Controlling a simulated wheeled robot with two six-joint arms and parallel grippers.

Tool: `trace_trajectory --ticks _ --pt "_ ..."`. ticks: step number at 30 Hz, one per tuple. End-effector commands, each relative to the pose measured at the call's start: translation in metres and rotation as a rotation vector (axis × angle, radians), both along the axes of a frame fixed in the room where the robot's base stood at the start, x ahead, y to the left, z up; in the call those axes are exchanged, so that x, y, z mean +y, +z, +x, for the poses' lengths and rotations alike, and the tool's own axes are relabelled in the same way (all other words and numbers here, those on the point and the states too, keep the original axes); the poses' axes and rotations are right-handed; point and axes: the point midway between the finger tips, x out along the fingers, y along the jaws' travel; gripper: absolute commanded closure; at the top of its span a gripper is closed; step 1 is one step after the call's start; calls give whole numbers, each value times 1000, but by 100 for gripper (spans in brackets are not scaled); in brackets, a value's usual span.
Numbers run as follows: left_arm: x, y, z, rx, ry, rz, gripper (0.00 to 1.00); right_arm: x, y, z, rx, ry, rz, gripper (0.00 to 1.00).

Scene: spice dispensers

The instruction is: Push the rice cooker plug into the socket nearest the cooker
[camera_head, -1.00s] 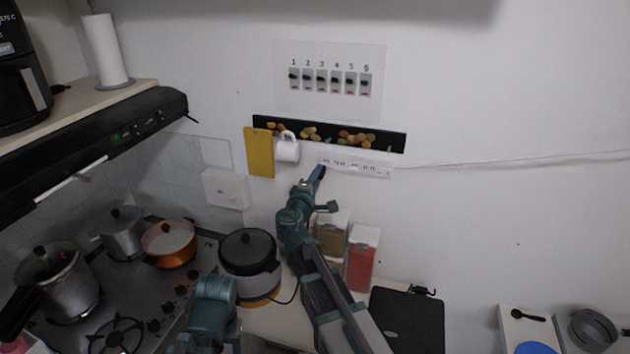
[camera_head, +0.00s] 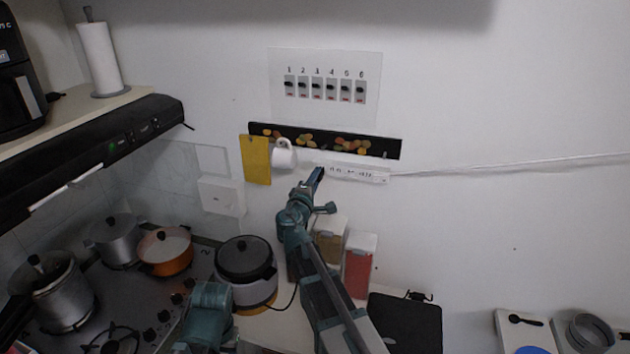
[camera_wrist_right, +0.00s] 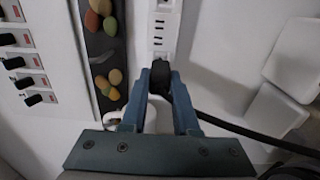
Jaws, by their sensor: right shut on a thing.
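The rice cooker (camera_head: 246,262), dark-lidded with a pale body, stands on the counter beside the stove. A white socket strip (camera_head: 358,175) is fixed to the wall above it. My right gripper (camera_head: 319,173) is at the strip's left end, the end nearer the cooker. In the right wrist view, my right gripper (camera_wrist_right: 163,72) is shut on the black plug (camera_wrist_right: 179,66), whose cord trails to the right. The plug is close to the end of the strip (camera_wrist_right: 163,28); the fingers hide whether its prongs are in a socket. My left gripper is out of view.
A white mug (camera_head: 283,157) and a yellow board (camera_head: 256,160) hang just left of the strip. Spice containers (camera_head: 360,265) stand below, near my right arm. Numbered switches (camera_head: 325,88) are higher up.

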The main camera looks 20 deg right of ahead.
Motion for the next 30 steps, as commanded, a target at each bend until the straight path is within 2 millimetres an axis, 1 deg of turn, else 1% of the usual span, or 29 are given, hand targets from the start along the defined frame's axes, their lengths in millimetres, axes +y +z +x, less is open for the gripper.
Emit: trace_trajectory --ticks 15,24,25,29,30 --pt "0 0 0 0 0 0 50 -7 0 11 0 -1 0 100" --pt "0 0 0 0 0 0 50 -9 0 13 0 0 -1 100" --pt "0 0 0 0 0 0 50 -9 0 13 0 0 -1 68" --pt "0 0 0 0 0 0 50 -9 0 13 1 0 -1 44" --pt "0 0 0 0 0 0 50 -9 0 13 1 0 -1 37"
